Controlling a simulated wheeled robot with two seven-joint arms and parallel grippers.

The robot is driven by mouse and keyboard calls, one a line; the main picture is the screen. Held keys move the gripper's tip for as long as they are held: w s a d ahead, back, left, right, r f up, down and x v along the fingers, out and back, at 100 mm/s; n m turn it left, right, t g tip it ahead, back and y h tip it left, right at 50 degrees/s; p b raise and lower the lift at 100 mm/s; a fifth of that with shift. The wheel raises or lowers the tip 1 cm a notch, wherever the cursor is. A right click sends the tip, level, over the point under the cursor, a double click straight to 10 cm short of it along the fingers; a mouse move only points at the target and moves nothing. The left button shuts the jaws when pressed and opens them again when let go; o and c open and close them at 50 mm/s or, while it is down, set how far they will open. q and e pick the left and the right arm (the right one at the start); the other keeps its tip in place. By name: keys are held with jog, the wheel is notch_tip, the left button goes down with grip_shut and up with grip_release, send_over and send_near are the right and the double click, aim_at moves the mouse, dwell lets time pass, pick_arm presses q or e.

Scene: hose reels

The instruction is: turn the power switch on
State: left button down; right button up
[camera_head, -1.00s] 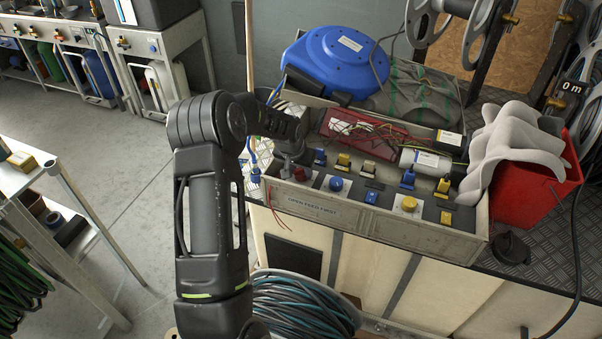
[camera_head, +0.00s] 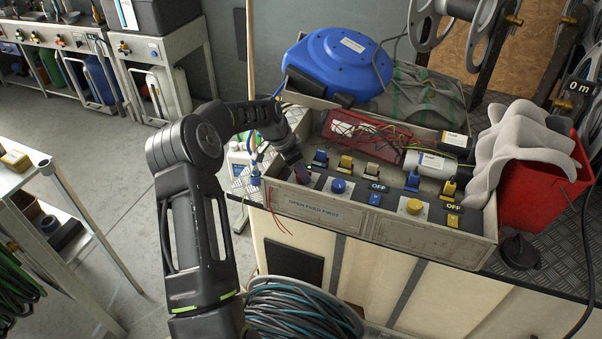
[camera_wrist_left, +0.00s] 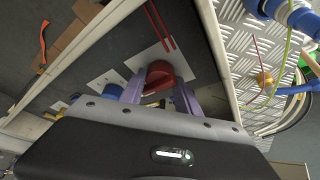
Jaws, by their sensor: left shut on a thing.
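A red knob (camera_wrist_left: 160,74) sits on a white plate on the control panel, seen in the left wrist view. My left gripper (camera_wrist_left: 160,92) is shut on it, with one purple finger on each side. In the head view my left gripper (camera_head: 302,172) is at the left end of the panel (camera_head: 345,190), and its fingers and wrist largely hide the red knob. Two small displays reading OFF (camera_head: 377,187) (camera_head: 453,208) are lit on the panel. My right gripper is not in view.
On the panel are a blue button (camera_head: 338,186), a yellow button (camera_head: 414,206) and several blue and yellow valve handles. Behind are a blue hose reel (camera_head: 340,62) and a red tray with wires (camera_head: 365,132). A red bin (camera_head: 540,180) stands at right.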

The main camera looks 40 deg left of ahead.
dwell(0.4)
pick_arm(q)
jog(key=c, duration=0.9)
grip_release()
jog(key=b+v, duration=0.1)
jog(key=v, duration=0.6)
jog(key=shift+r, duration=0.35)
jog(key=shift+s+r, duration=0.1)
